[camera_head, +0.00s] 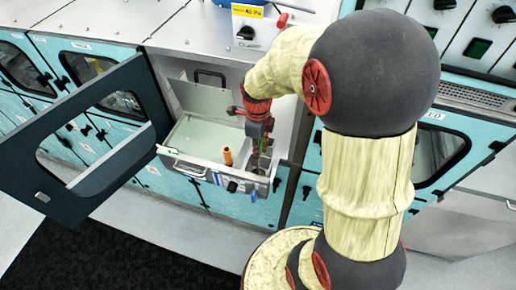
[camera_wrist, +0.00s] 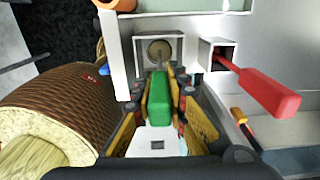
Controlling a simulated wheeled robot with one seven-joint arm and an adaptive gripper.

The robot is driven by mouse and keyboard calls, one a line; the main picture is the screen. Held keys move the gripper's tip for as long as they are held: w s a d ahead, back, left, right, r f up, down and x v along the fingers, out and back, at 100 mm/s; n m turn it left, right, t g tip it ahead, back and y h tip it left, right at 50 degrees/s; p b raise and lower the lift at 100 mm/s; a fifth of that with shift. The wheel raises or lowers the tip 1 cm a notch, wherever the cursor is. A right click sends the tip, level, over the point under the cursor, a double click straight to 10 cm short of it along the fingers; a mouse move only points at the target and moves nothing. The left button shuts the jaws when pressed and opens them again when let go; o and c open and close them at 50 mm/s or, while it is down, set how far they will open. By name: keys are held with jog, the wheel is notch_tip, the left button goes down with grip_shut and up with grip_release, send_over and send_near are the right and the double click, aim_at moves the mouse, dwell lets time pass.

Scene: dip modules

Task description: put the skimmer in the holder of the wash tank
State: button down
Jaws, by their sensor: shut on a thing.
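My gripper (camera_head: 260,135) is over the right end of the open wash tank (camera_head: 195,168) in the head view. In the wrist view, my gripper (camera_wrist: 160,100) is shut on the green handle of a tool, which I take to be the skimmer (camera_wrist: 159,97). Its thin grey shaft points at the round opening of a square white holder (camera_wrist: 142,60) on the tank. The shaft's tip overlaps that opening; how deep it sits, I cannot tell. The skimmer's far end is hidden.
A red-handled tool (camera_wrist: 268,90) leans out of a second square socket, close to my gripper's right. An orange handle (camera_head: 228,157) stands at the tank's front edge. A dark open door (camera_head: 90,140) swings out at left. Teal cabinets (camera_head: 440,150) flank the tank.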

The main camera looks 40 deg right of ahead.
jog(key=shift+f, duration=0.1)
jog(key=c, duration=2.2)
grip_release()
jog(key=o, duration=0.4)
jog(key=shift+o, duration=0.2)
notch_tip(320, 180, up, 11)
jog(key=shift+r+b, duration=0.2)
jog(key=shift+b, duration=0.6)
jog(key=shift+s+a+r, duration=0.1)
jog(key=shift+a+r, duration=0.05)
jog(key=shift+r, duration=0.4)
jog(key=s+a+r+n+t, duration=0.2)
jog(key=s+a+n, duration=0.4)
jog(key=n, duration=0.8)
jog(key=s+a+r+n+t, duration=0.3)
jog(key=s+a+r+n, duration=0.1)
jog(key=n, duration=1)
jog(key=shift+s+a+t, duration=0.3)
jog(key=shift+s+a, duration=0.55)
jog(key=shift+s, duration=0.25)
